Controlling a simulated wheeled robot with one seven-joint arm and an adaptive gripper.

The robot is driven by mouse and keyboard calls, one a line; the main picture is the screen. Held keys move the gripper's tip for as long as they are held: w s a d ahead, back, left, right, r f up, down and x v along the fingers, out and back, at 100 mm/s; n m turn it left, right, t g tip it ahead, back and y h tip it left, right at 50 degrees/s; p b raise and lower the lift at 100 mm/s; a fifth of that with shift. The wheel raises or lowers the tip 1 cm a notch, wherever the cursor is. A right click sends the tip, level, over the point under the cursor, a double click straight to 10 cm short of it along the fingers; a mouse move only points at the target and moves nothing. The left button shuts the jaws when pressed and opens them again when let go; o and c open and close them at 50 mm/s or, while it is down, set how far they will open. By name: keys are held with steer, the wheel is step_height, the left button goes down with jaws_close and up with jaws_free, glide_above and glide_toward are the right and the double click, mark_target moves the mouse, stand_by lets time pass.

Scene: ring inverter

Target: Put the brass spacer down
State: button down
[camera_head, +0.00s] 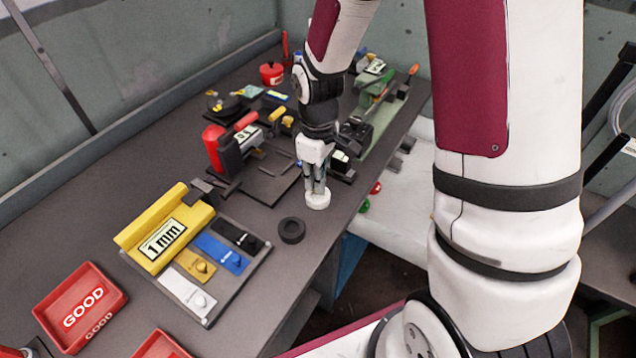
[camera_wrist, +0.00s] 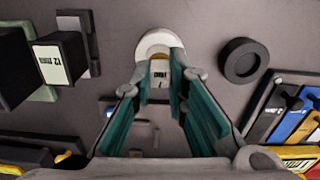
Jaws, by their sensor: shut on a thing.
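My gripper (camera_head: 317,190) points straight down near the table's right edge. In the wrist view its teal-padded fingers (camera_wrist: 165,72) close on a small, pale, labelled piece (camera_wrist: 160,74) with a brassy spot at its far side. I take it for the brass spacer, mostly hidden by the fingers. A white ring (camera_head: 317,202) is right at the fingertips; it also shows in the wrist view (camera_wrist: 153,42). I cannot tell whether the spacer touches the ring or the table.
A black ring (camera_head: 292,230) lies close by. A rack (camera_head: 228,307) of white, tan, blue and black labelled plates stands at the front, beside a yellow "1 mm" block (camera_head: 165,230). A red-and-black device (camera_head: 232,150) stands behind left. Red "GOOD" bins (camera_head: 80,305) are at the front left.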

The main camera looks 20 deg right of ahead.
steer(key=shift+f, duration=1)
steer(key=shift+f, duration=0.2)
steer(key=c, duration=1.6)
jaws_free()
steer(key=shift+r, duration=0.1)
